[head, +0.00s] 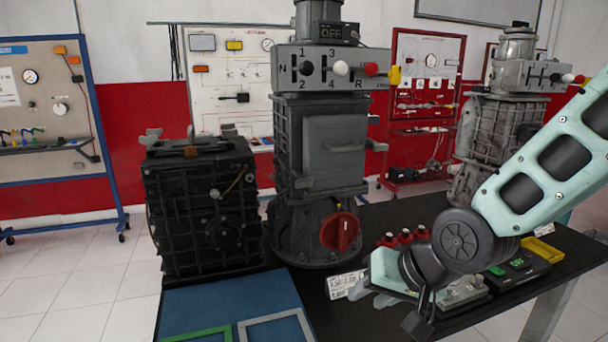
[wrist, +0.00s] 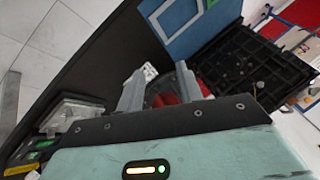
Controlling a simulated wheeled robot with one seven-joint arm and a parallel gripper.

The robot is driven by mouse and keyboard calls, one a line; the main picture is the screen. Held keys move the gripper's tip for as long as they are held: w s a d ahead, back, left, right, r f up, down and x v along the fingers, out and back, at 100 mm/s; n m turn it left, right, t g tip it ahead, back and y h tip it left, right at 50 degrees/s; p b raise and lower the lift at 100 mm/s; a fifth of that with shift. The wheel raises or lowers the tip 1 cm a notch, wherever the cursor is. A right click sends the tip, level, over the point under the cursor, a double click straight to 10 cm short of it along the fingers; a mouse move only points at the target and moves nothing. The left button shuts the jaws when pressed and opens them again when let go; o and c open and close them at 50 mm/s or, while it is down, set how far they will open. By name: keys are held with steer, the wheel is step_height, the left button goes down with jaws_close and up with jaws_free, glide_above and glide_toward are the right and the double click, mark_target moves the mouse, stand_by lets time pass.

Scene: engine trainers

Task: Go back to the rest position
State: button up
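My gripper (wrist: 160,70) shows in the wrist view with its two grey fingers apart and nothing held between them. In the head view my gripper (head: 362,292) hangs low over the black table (head: 370,322), in front of the red-capped parts. My arm comes in from the right edge and bends down to it. A white printed label (head: 344,284) lies next to the fingers. Red parts (wrist: 170,98) show behind the gap between the fingers in the wrist view.
A tall grey gearbox trainer (head: 322,140) with a red knob (head: 340,232) stands left of my gripper. A black engine block (head: 203,205) stands farther left, behind a blue mat (head: 235,300). Another grey trainer (head: 500,130) stands behind my arm. A green-lit device (head: 518,266) lies right.

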steer(key=s+d+r+n+g+h, duration=0.1)
steer(key=s+n, duration=0.3)
steer(key=s, duration=0.5)
steer(key=s+d+r+n+g+h, duration=0.1)
steer(key=s+n+g+h, duration=0.2)
steer(key=s, duration=0.7)
steer(key=shift+d+r+n+g+p, duration=0.3)
steer(key=shift+d+n+g, duration=0.1)
steer(key=shift+n+g, duration=0.2)
